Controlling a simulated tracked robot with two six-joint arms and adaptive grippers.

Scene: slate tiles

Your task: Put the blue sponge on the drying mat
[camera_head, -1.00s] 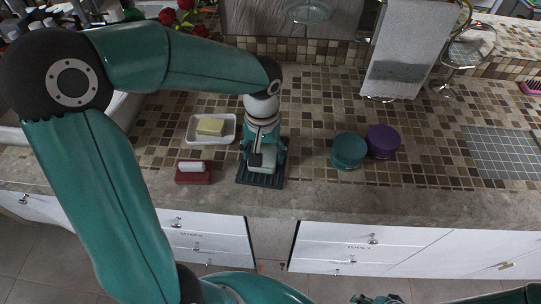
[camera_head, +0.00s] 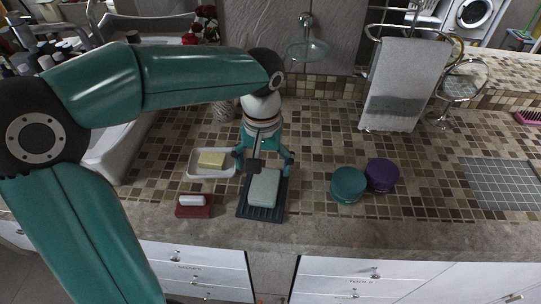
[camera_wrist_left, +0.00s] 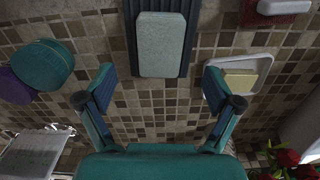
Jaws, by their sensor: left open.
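The pale blue-grey sponge (camera_head: 264,188) lies flat on the dark ribbed drying mat (camera_head: 249,213) near the counter's front edge. In the left wrist view the sponge (camera_wrist_left: 161,45) also rests on the mat (camera_wrist_left: 188,62), lying along its length. My left gripper (camera_head: 263,165) is open just behind and above the sponge, with its fingers spread wide. In the left wrist view the open fingers (camera_wrist_left: 159,90) hold nothing, and the sponge is clear of them. My right gripper does not show in these views.
A white dish (camera_head: 191,172) with a yellow sponge (camera_head: 212,159) stands left of the mat. A red brush (camera_head: 194,207) lies in front of it. Teal (camera_head: 348,186) and purple (camera_head: 382,175) round containers stand to the right. A grey grid mat (camera_head: 497,183) lies far right.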

